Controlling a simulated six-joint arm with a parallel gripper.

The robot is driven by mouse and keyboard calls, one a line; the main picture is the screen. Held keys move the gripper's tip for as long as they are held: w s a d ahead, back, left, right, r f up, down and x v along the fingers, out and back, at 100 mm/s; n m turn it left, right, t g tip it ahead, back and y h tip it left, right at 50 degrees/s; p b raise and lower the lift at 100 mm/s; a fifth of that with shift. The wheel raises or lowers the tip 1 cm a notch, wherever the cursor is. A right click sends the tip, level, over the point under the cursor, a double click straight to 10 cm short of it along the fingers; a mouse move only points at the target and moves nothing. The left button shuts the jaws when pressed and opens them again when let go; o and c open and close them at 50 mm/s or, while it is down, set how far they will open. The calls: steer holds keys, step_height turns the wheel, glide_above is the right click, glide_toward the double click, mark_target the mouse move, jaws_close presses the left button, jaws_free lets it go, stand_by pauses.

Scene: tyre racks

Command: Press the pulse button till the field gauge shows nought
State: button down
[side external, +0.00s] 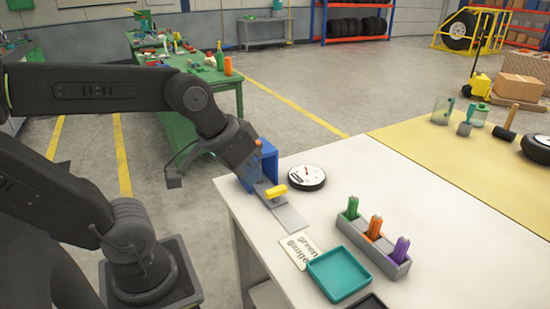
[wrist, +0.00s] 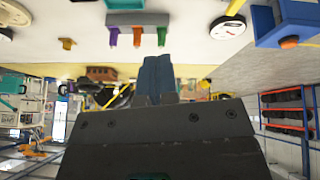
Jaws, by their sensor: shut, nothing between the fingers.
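The gauge (side external: 306,177) is a round white dial with a black rim on the near left of the white table. It also shows in the wrist view (wrist: 217,32). Its needle is too small to read surely. A blue box (side external: 268,158) with an orange button (side external: 258,143) stands at the table's left edge. In the wrist view the box (wrist: 275,28) and button (wrist: 289,42) are at the upper right. My gripper (wrist: 157,62) is shut and empty, apart from the button in that view. In the side view my gripper (side external: 260,186) is beside the box, its fingertips hard to make out.
A yellow handle (side external: 276,191) lies by a grey plate (side external: 290,217) close to my gripper. A grey holder (side external: 376,255) carries green, orange and purple pegs. A teal tray (side external: 338,274) and a "green gauge" card (side external: 300,252) are in front. The table's middle is clear.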

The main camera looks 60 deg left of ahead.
steer(key=w+a+r+n+h, duration=0.1)
steer(key=w+a+r+n, duration=0.1)
steer(key=w+a+n, duration=0.55)
steer(key=w+a+f+n+t+y, duration=0.1)
steer(key=w+a+n, duration=0.3)
steer(key=a+n, duration=0.5)
steer(key=w+a+n+t+y, duration=0.1)
steer(key=w+a+n, duration=0.3)
steer(key=a+n, duration=0.5)
steer(key=a+t, duration=0.1)
steer(key=a, duration=0.3)
steer(key=shift+a+f+n+t, duration=0.3)
steer(key=shift+f+n, duration=0.05)
steer(key=shift+f, duration=0.05)
steer(key=shift+d+f, duration=0.1)
steer(key=shift+f, duration=4.3)
steer(key=shift+f, duration=0.1)
steer(key=shift+f, duration=0.3)
